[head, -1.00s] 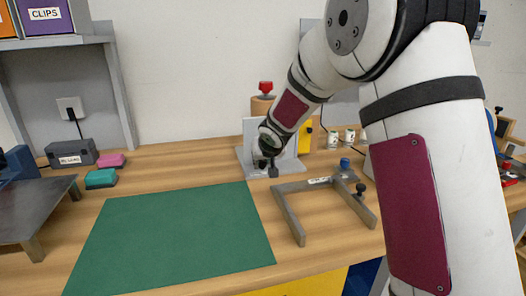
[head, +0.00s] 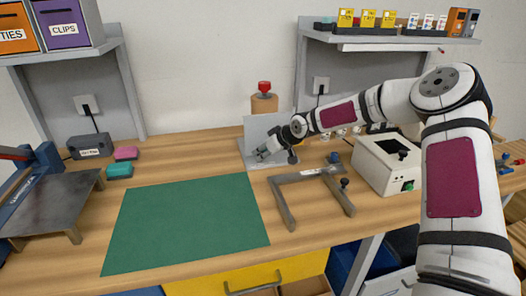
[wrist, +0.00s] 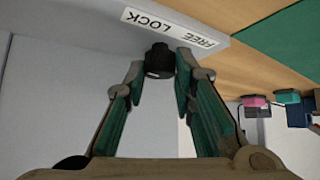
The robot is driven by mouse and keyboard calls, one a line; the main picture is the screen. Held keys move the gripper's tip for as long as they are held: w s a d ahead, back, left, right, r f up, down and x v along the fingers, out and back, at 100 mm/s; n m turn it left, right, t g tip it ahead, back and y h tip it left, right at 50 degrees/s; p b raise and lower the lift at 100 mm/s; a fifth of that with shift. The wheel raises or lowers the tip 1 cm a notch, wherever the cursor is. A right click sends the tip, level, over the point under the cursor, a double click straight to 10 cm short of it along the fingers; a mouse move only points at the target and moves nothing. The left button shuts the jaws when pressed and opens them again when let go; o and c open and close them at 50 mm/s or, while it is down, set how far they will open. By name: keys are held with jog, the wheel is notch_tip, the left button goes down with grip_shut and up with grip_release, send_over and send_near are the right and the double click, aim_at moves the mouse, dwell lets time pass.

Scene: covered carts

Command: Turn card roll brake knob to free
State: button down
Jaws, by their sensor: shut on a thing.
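The black brake knob (wrist: 160,60) shows in the wrist view, low on a grey stand (wrist: 60,90), beside a white label (wrist: 170,27) reading FREE and LOCK. The label appears upside down, LOCK on its left part and FREE on its right. My gripper (wrist: 161,70) has its green-padded fingers on either side of the knob, shut on it. Which word the knob points to cannot be told. In the head view my gripper (head: 266,153) is at the front of the grey stand (head: 258,127) and hides the knob. A brown roll with a red top (head: 264,102) stands behind.
A green mat (head: 187,222) lies in front of the stand. A grey U-shaped frame (head: 283,203) sits right of the mat, below my arm. A white box (head: 385,165) stands further right. Pink (head: 126,153) and teal (head: 119,171) blocks lie left.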

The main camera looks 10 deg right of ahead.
jog(key=n+b, duration=0.1)
jog(key=n+g+y+b, duration=0.1)
jog(key=b, duration=0.1)
jog(key=n+g+y+b, duration=0.1)
jog(key=shift+w+d+f+n, duration=0.3)
jog(key=shift+w+n, duration=0.05)
jog(key=shift+n, duration=0.05)
jog(key=n+g+y+b, duration=0.1)
jog(key=n+g+b, duration=0.1)
jog(key=n+b, duration=0.1)
jog(key=shift+y+b, duration=0.4)
jog(key=shift+b, duration=0.45)
jog(key=shift+r+n+g+y+b, duration=0.1)
jog(key=shift+n+g+y+b, duration=0.2)
jog(key=shift+n+g+b, duration=0.7)
jog(key=shift+d+n, duration=0.1)
jog(key=shift+n, duration=0.2)
jog(key=c, duration=1.6)
grip_release()
jog(key=shift+r, duration=0.15)
jog(key=v, duration=1.1)
jog(key=shift+s+d+r, duration=0.15)
jog(key=shift+d+r, duration=0.1)
